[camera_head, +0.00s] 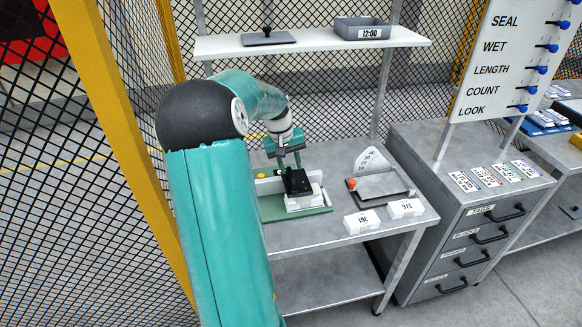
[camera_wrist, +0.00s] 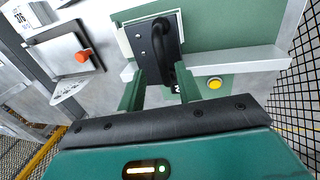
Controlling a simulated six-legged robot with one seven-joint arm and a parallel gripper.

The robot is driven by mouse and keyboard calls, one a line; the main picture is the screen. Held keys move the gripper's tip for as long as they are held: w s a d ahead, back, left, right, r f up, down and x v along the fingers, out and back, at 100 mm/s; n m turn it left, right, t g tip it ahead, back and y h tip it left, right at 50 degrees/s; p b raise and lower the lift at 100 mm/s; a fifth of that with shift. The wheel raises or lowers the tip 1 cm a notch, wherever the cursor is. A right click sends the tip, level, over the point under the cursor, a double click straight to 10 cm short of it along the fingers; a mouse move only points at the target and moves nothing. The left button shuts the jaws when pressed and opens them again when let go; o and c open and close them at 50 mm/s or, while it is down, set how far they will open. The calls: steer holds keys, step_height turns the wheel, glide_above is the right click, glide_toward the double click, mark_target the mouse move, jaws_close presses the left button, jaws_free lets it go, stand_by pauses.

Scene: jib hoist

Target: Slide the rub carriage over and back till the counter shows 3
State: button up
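The black rub carriage (camera_head: 297,182) sits on a white block on the green base plate (camera_head: 318,211) of the bench rig. In the wrist view the carriage (camera_wrist: 146,42) carries a curved black handle (camera_wrist: 163,50). My gripper (camera_head: 283,150) is over the carriage in the head view. In the wrist view my green gripper fingers (camera_wrist: 160,90) stand apart with the handle's end between them; a gap seems to show beside it. A small white mark, partly hidden by the right finger, cannot be read as a count. A yellow button (camera_wrist: 215,83) is to its right.
A pale rail (camera_wrist: 245,62) runs beside the carriage. A grey plate with an orange knob (camera_head: 351,183) and a scale is to the right on the bench. White labelled blocks (camera_head: 362,222) lie at the front edge. A shelf (camera_head: 310,42) hangs above; mesh fencing is behind.

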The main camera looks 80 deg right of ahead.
step_height(320, 180, up, 12)
steer(key=w+a, duration=0.1)
steer(key=w, duration=0.1)
steer(key=f, duration=0.4)
steer(key=s+f, duration=0.1)
steer(key=f, duration=0.4)
steer(key=s+f, duration=0.1)
steer(key=f, duration=0.3)
steer(key=shift+d+f, duration=0.25)
steer(key=shift+d, duration=0.15)
jaws_close()
